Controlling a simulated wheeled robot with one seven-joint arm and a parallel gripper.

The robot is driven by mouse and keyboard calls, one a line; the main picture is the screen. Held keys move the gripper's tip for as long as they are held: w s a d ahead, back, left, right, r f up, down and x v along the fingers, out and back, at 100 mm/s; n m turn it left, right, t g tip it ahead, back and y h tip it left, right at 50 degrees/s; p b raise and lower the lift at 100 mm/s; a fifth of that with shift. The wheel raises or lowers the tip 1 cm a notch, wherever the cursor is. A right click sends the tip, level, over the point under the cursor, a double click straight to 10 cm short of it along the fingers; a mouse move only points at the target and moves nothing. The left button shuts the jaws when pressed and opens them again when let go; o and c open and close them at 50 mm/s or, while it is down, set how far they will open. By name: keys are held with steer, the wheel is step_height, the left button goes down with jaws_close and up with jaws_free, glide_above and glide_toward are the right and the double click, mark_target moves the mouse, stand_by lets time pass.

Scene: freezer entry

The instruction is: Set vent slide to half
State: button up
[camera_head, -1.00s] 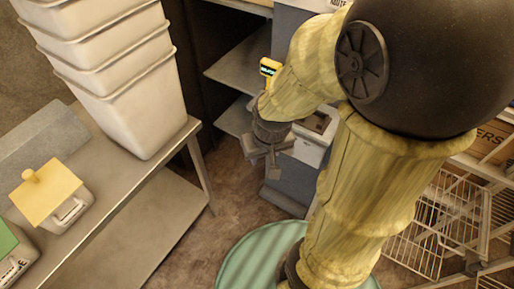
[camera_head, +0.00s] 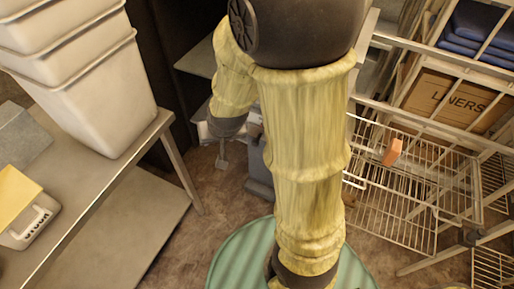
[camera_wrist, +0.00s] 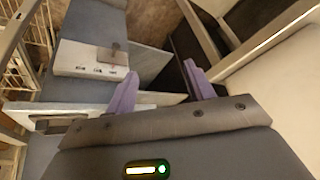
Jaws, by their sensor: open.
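A pale panel (camera_wrist: 92,60) with several small printed marks shows in the wrist view, on a grey-blue unit. A small grey tab (camera_wrist: 114,52) stands out from it; it looks like the vent slide, but its exact setting is too small to tell. My gripper (camera_wrist: 161,82) is open, its two purple fingers apart with nothing between them. The tab lies beyond the left finger, apart from it. In the head view my gripper (camera_head: 222,152) hangs by the grey unit (camera_head: 258,170), which my arm mostly hides.
A metal table (camera_head: 105,155) with stacked white bins (camera_head: 85,85) stands at left. Wire baskets (camera_head: 410,190) and a liners box (camera_head: 455,100) are on the rack at right. Brown floor (camera_head: 225,190) shows between.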

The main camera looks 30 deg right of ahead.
steer(key=w+f+m+t+h+b, duration=0.1)
steer(key=w+f+b, duration=0.2)
steer(key=f, duration=0.2)
steer(key=w+f+m+t+b, duration=0.1)
steer(key=w+f+b, duration=0.25)
steer(key=f, duration=0.25)
steer(key=m+t+h+b, duration=0.5)
steer(key=h+b, duration=0.8)
steer(key=b, duration=1)
glide_toward(254, 145)
steer(key=shift+m+g, duration=0.6)
steer(key=shift+g, duration=0.1)
steer(key=v, duration=0.4)
steer(key=shift+a+r, duration=0.3)
steer(key=shift+a, duration=0.1)
steer(key=b+x, duration=0.3)
steer(key=x, duration=1.3)
steer(key=shift+d+r, duration=0.15)
steer(key=shift+d, duration=0.05)
steer(key=shift+w+d+r+b, duration=0.1)
steer(key=shift+w+d+b, duration=0.2)
steer(key=shift+w+d, duration=0.1)
